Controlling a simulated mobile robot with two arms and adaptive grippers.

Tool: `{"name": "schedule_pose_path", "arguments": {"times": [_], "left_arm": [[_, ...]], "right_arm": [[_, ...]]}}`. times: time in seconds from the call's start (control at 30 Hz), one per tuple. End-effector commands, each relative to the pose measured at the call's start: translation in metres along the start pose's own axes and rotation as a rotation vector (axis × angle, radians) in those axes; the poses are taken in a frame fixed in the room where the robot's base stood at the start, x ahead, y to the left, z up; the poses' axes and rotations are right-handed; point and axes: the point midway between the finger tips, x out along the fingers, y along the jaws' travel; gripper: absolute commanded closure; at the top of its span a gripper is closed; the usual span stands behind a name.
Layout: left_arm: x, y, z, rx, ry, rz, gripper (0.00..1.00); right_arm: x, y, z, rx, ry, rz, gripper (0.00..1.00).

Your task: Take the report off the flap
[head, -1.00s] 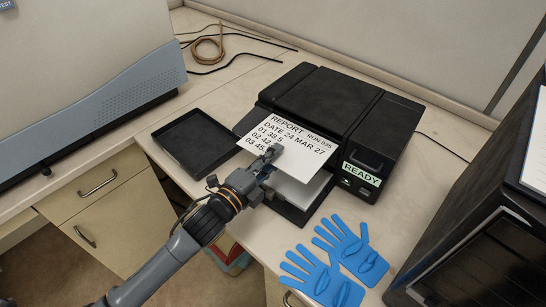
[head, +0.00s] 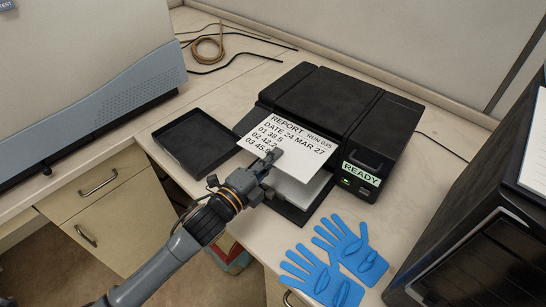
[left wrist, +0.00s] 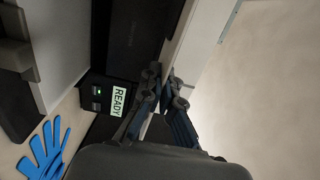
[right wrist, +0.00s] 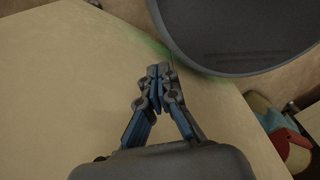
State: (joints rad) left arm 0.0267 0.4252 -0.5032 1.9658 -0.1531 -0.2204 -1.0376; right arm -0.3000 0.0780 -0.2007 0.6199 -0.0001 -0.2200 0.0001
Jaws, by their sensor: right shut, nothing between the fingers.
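The report (head: 282,137) is a white printed sheet lying at the front of the black printer (head: 335,108). Its print reads REPORT, RUN 035, DATE 24 MAR 27. My left gripper (head: 270,161) is at its near edge, over part of the last line. In the left wrist view my left gripper (left wrist: 164,78) has its fingertips a small gap apart, with the pale sheet edge between them. The flap (head: 297,208) is dark and low, under the sheets; most of it is hidden. My right gripper (right wrist: 162,74) is shut and empty above the beige bench top.
An empty black tray (head: 194,137) lies left of the printer. Blue gloves (head: 338,262) lie in front of it. A green-lit READY label (head: 361,174) shows on the printer. A large dark box (head: 480,215) stands at the right.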

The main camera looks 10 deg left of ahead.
Motion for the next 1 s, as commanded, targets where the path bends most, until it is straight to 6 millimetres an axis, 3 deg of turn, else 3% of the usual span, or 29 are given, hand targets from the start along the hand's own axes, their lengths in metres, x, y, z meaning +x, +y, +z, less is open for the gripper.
{"name": "schedule_pose_path", "arguments": {"times": [1.0], "left_arm": [[-0.029, -0.034, 0.000, -0.001, -0.001, 0.001, 1.00]], "right_arm": [[-0.039, 0.004, -0.003, 0.000, -0.001, 0.004, 1.00]]}}
